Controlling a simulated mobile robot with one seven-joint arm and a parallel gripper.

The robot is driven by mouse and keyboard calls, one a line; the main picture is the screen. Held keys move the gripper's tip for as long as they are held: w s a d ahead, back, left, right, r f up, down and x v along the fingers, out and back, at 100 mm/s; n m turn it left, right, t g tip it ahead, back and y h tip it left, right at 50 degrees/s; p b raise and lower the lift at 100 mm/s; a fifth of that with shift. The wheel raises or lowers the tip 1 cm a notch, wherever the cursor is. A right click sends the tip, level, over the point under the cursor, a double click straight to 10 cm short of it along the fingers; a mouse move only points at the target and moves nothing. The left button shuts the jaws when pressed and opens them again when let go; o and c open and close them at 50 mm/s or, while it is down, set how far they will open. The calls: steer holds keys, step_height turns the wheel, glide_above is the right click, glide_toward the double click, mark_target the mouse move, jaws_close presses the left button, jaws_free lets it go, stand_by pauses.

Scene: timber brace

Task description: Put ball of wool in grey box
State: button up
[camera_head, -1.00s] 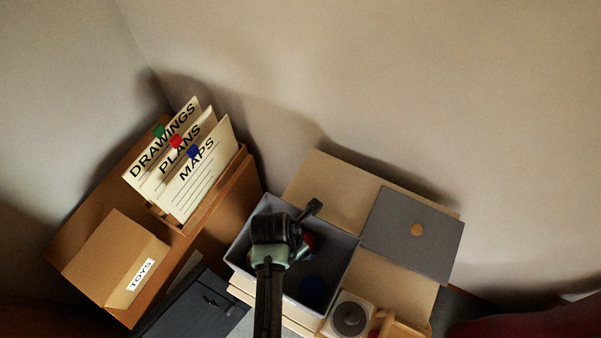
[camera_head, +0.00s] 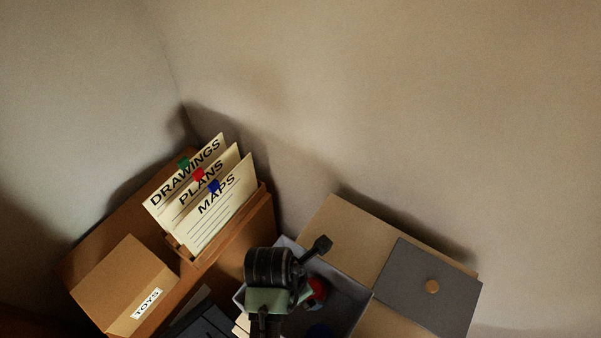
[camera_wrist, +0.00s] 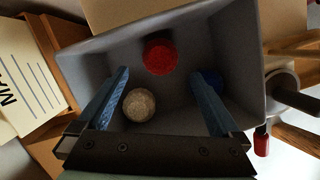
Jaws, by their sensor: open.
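The grey box (camera_wrist: 218,30) stands open below my gripper (camera_wrist: 160,73) in the wrist view; its rim and inner wall also show in the head view (camera_head: 348,291). A cream, rough-surfaced ball, which looks like the ball of wool (camera_wrist: 139,105), lies inside the box near the left finger. My gripper is open with nothing held between its fingers. In the head view my arm's end hides the fingers and the cream ball.
A red ball (camera_wrist: 160,57) and a blue ball (camera_wrist: 213,82), partly behind the right finger, are also in the box. A grey lid with a knob (camera_head: 410,275) lies to the right. A file holder (camera_head: 222,205) and a TOYS carton (camera_head: 120,280) stand left.

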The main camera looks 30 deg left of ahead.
steer(key=v, duration=0.4)
steer(key=shift+r, duration=0.1)
steer(key=w+a+r+m+t+y, duration=0.15)
steer(key=w+r+m+t, duration=0.3)
steer(key=w+r, duration=0.45)
steer(key=w+r+m+t+y, duration=0.25)
steer(key=w+r+m, duration=0.4)
steer(key=r, duration=0.55)
steer(key=w+d+r+m+t, duration=0.2)
steer(key=r+m+t, duration=0.1)
steer(key=r, duration=0.4)
steer(key=w+d+r+m+t, duration=0.2)
steer(key=r+m+t, duration=0.1)
steer(key=r, duration=0.4)
steer(key=s+d+r+m+t+h, duration=0.1)
steer(key=s+d+r+m+t, duration=0.2)
steer(key=r, duration=0.7)
steer(key=s+d+r+m+t, duration=0.3)
steer(key=s+r+m+t, duration=0.1)
steer(key=r, duration=0.7)
steer(key=s+d+r+m+t+h, duration=0.1)
steer(key=s+d+r+m+t, duration=0.3)
steer(key=r+m, duration=0.3)
step_height(320, 180, up, 3)
steer(key=shift+s+r+h, duration=0.25)
steer(key=shift+s+h, duration=0.05)
steer(key=shift+s, duration=0.35)
